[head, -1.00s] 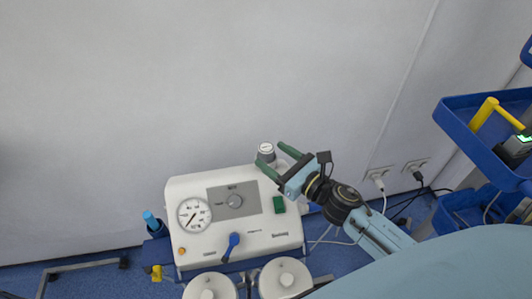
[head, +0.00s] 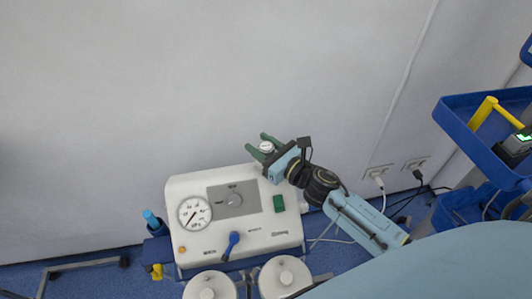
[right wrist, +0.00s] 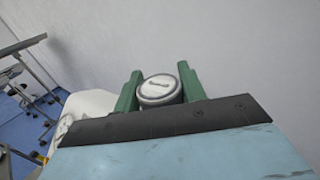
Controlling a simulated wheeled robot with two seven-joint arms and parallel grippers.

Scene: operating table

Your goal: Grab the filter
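The filter (head: 266,147) is a small grey cylinder with a white, labelled round top. It stands at the back right corner of the white suction machine (head: 187,184). My right gripper (head: 257,143) has its green fingers on either side of the filter. In the right wrist view the filter's round top (right wrist: 158,88) sits between the two fingers, close to both. The fingers are apart; I cannot tell whether they touch it. The filter's lower part is hidden by the gripper. My left gripper is not in view.
The machine carries a gauge (head: 194,212), a blue lever (head: 231,242) and white-lidded jars (head: 284,277) in front. A blue cart (head: 462,125) stands at the right. The wall (head: 200,80) is close behind the machine.

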